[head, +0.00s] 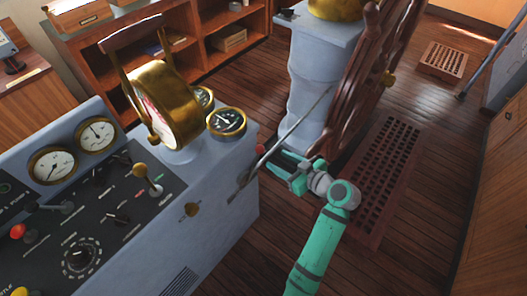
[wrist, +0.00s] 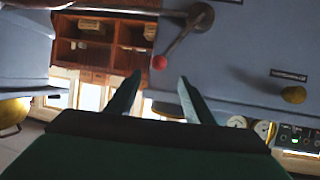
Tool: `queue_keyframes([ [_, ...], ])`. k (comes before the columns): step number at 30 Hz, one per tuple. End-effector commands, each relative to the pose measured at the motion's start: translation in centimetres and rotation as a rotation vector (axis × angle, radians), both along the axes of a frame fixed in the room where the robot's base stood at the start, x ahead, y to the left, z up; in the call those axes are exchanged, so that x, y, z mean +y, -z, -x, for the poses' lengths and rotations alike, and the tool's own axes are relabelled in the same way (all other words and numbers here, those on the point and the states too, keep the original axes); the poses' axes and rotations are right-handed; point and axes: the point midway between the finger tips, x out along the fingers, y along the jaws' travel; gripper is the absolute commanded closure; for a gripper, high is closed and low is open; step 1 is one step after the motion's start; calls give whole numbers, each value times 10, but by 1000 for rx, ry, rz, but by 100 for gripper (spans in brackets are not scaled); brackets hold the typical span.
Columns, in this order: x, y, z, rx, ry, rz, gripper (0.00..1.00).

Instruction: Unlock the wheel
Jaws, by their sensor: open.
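The ship's wheel (head: 372,75) is wooden with brown spokes and stands upright beside a pale grey pedestal (head: 310,85). A small red knob (head: 261,148) shows by the right edge of the console in the head view. In the wrist view the red knob (wrist: 159,62) sits on the end of a short metal lever (wrist: 180,38). My gripper (head: 272,164) is open and empty, close to the knob. In the wrist view my gripper's fingertips (wrist: 160,78) stand apart, with the knob in line with the gap between them. I cannot tell how far ahead the knob is.
A grey console (head: 225,180) with gauges, levers and a brass telegraph (head: 165,105) fills the left. A slender metal rod (head: 290,128) runs between pedestal and console. A brass knob (head: 192,209) juts from the console's side. A wooden grating (head: 385,170) lies on the floor.

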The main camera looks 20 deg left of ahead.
Motion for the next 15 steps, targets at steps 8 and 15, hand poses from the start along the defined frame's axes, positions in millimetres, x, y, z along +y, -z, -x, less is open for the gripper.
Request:
queue_keyframes([
  [8,22,12,-16,0,1,0,53],
  [15,55,28,-36,0,2,0,53],
])
